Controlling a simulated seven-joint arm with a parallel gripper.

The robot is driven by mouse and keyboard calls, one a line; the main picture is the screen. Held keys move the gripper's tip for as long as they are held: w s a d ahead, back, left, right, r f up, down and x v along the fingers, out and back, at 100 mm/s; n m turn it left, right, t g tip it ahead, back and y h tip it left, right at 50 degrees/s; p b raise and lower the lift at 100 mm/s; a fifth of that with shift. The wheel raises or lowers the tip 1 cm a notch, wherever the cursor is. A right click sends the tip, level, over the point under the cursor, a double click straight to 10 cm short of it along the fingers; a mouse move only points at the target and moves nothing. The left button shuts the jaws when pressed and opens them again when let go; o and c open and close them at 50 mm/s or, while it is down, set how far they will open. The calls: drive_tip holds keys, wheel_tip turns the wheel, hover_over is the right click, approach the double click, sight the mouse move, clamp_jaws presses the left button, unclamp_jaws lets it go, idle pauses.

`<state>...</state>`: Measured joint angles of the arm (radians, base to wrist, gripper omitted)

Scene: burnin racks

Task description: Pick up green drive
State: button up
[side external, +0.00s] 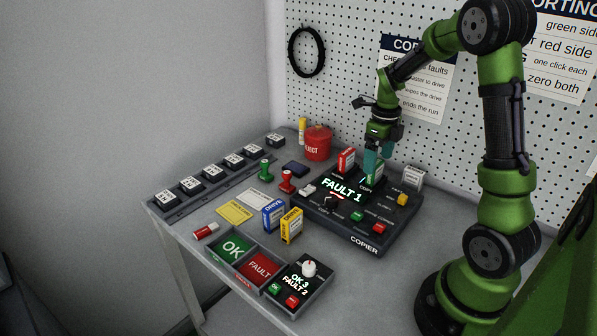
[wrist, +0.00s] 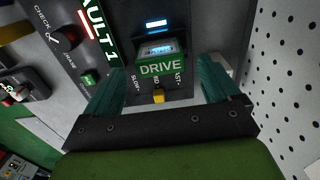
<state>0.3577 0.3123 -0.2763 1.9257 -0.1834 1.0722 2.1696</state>
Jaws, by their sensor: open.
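The green drive (wrist: 160,62) stands in a slot of the copier (side external: 346,235). In the wrist view its "DRIVE" label faces me, between my fingers. In the side view, the green drive (side external: 377,176) is partly hidden behind my fingers. My gripper (side external: 378,160) is open above the copier, with one teal finger on each side of the drive. In the wrist view my gripper (wrist: 160,92) shows a gap on both sides of the drive. I cannot tell how far down the fingers reach along it.
A red-labelled drive (side external: 346,161) stands in the copier's other slot, close by. The copier display reads FAULT 1. Blue (side external: 272,216) and yellow (side external: 291,227) drives stand in front. A red bin (side external: 318,143) and the pegboard (side external: 350,70) are behind. OK (side external: 233,247) and FAULT (side external: 260,267) trays sit at the front.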

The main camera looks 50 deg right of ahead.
drive_tip(key=f, duration=0.4)
drive_tip(key=shift+w+f, duration=0.15)
drive_tip(key=shift+w, duration=0.05)
drive_tip(key=shift+c, duration=0.4)
drive_tip(key=c, duration=1.1)
drive_tip(key=shift+r, duration=0.2)
